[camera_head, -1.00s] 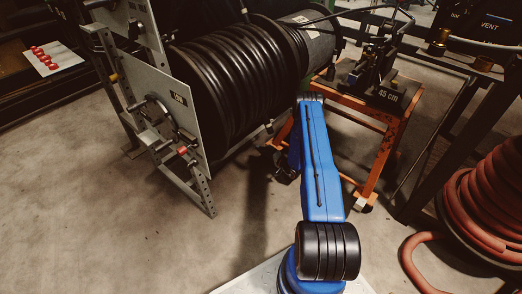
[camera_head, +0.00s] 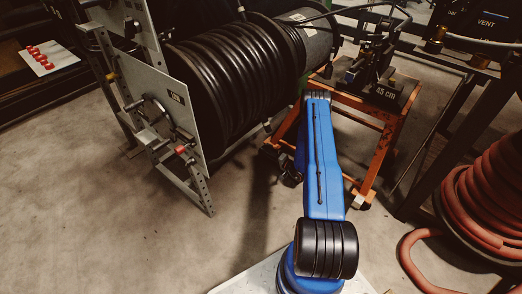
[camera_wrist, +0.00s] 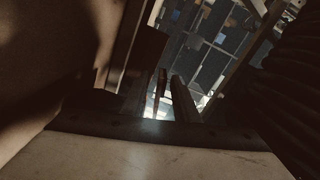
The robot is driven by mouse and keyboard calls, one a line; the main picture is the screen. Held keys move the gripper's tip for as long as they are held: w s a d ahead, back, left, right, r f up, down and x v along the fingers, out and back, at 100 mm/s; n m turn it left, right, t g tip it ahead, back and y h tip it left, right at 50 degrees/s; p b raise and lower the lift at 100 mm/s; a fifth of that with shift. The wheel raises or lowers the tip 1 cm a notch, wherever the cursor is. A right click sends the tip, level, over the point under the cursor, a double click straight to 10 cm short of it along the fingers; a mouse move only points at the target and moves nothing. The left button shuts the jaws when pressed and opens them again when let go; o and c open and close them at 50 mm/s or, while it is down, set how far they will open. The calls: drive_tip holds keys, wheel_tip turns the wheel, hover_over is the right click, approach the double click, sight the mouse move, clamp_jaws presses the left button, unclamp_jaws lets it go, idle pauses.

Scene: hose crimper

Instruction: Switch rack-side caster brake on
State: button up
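The orange cart (camera_head: 388,131) carries a black hose crimper (camera_head: 376,65) with a "45 cm" label. One caster (camera_head: 363,205) shows under its near right leg. An orange foot of the cart (camera_head: 272,143) shows on the side toward the hose rack; a brake lever there is too small or hidden to make out. My blue arm reaches toward the cart and covers part of its left side. A dark part low beside my arm may be my wrist; my gripper cannot be made out there. In the wrist view, my gripper (camera_wrist: 171,97) shows as two narrow dark shapes; their gap is unclear.
The hose rack (camera_head: 160,88) with a large black hose drum (camera_head: 235,80) stands close left of the cart. A red hose coil (camera_head: 488,200) lies at the right, beside a dark bench frame. The floor (camera_head: 100,220) at the front left is clear.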

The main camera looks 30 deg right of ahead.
drive_tip(key=v, duration=1.2)
drive_tip(key=shift+s, duration=0.15)
